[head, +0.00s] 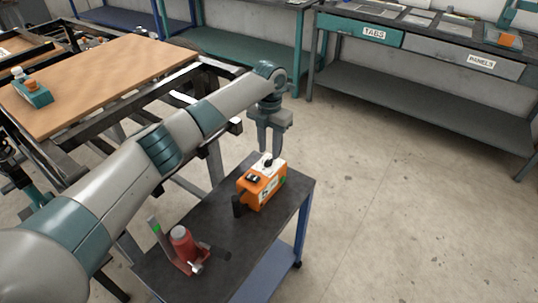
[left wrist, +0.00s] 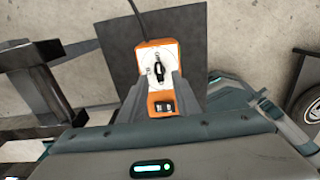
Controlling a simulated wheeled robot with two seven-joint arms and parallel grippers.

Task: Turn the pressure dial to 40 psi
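The pressure dial is a black pointed knob on a white round face (left wrist: 159,68), on top of an orange box (head: 262,188). The box stands on a dark cart top. My left gripper (head: 269,152) points down just above the dial. In the left wrist view its two fingers (left wrist: 161,84) are apart, with the knob between or just beyond their tips. I cannot tell whether they touch it. The scale marks are too small to read. My right gripper is not in view.
A red bottle jack (head: 183,246) stands at the near end of the cart (head: 212,212). A black cable runs from the box in the left wrist view. A wooden-topped table (head: 105,75) is at left. Benches line the back wall. The floor at right is clear.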

